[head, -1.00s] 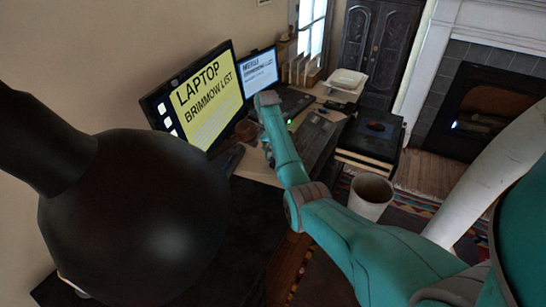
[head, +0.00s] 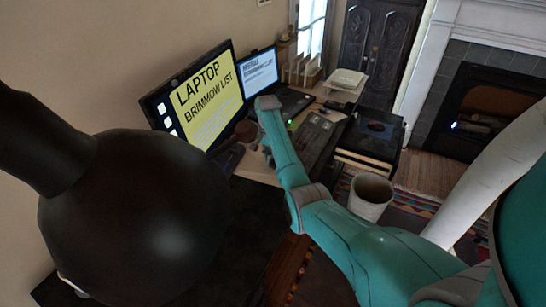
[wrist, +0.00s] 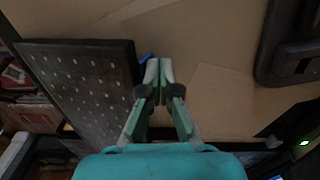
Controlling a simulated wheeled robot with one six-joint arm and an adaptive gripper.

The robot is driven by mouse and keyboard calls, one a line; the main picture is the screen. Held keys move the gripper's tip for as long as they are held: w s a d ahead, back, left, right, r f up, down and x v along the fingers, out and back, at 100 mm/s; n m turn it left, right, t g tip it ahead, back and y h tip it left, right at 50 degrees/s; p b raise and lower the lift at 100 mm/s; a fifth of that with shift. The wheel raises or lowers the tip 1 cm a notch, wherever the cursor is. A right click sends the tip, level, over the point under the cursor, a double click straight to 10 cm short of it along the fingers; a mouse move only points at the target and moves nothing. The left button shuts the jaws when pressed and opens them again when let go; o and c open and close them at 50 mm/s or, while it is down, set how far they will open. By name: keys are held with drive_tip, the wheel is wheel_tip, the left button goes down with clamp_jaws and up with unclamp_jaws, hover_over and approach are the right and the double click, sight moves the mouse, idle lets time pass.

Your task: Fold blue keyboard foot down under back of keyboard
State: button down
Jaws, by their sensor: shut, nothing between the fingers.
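The dark keyboard (wrist: 82,88) lies on the desk, filling the left of the wrist view with rows of pale key marks. In the head view a long dark keyboard shape (head: 322,138) shows just right of my arm. A small blue piece, the keyboard foot (wrist: 147,57), shows at the keyboard's upper right edge in the wrist view, partly hidden by my fingertips. I cannot tell its fold angle. My gripper (wrist: 158,72) is shut and empty, its tips right beside the blue foot. In the head view my gripper is mostly hidden by my arm.
The tan desk top (wrist: 220,50) is bare right of my gripper. A dark monitor base (wrist: 290,45) stands at the right of the wrist view. In the head view are a yellow-screened monitor (head: 200,100), a blue-white screen (head: 260,72) and a white bin (head: 370,196).

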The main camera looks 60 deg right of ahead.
drive_tip(key=shift+w, duration=0.75)
wheel_tip(320, 180, up, 10)
idle(1.3)
idle(0.5)
